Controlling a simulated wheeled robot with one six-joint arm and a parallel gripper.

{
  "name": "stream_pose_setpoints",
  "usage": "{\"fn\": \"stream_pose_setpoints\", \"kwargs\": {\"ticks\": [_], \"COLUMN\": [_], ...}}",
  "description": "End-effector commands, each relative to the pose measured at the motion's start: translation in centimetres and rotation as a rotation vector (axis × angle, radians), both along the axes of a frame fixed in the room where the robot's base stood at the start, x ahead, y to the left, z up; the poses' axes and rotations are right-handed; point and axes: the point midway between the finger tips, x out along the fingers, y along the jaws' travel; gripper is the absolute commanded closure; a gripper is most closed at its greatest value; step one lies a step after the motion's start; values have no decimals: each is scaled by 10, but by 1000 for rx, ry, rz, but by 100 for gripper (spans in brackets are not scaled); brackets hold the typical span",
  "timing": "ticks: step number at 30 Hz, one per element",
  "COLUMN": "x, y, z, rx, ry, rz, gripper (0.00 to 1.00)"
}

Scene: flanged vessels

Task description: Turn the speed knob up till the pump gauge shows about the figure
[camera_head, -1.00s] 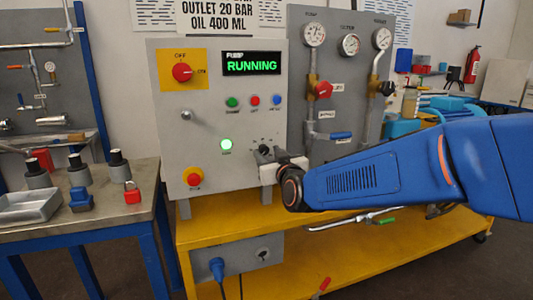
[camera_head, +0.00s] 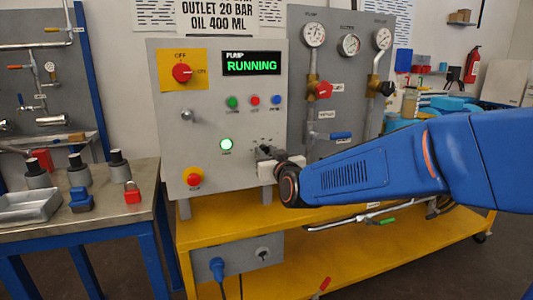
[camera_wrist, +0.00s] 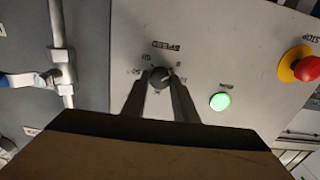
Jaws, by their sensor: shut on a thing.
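The dark speed knob (camera_wrist: 158,77) sits on the grey panel (camera_wrist: 225,50) under the label SPEED, which appears upside down in the wrist view. My gripper (camera_wrist: 160,84) has its two dark fingers on either side of the knob, shut on it. In the head view my gripper (camera_head: 268,160) reaches the panel's lower right, and its jaws partly hide the knob. The pump gauge (camera_head: 313,33) is a round white dial at the top of the grey pipe board. Its needle is too small to read. The pump display (camera_head: 251,64) reads RUNNING in green.
A lit green button (camera_head: 226,144) and a red emergency stop (camera_head: 193,177) on yellow are left of the knob. A red rotary switch (camera_head: 182,73) points towards ON. Two more gauges (camera_head: 349,45) (camera_head: 382,38) and a red valve handle (camera_head: 323,90) are on the pipe board.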

Motion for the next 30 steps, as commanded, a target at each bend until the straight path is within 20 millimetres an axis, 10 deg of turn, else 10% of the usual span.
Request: {"fn": "stream_pose_setpoints", "kwargs": {"ticks": [27, 28, 30], "x": [0, 0, 0], "y": [-1, -1, -1], "z": [-1, -1, -1], "rx": [419, 418, 418], "ry": [113, 113, 113], "rz": [0, 0, 0], "gripper": [96, 72, 55]}}
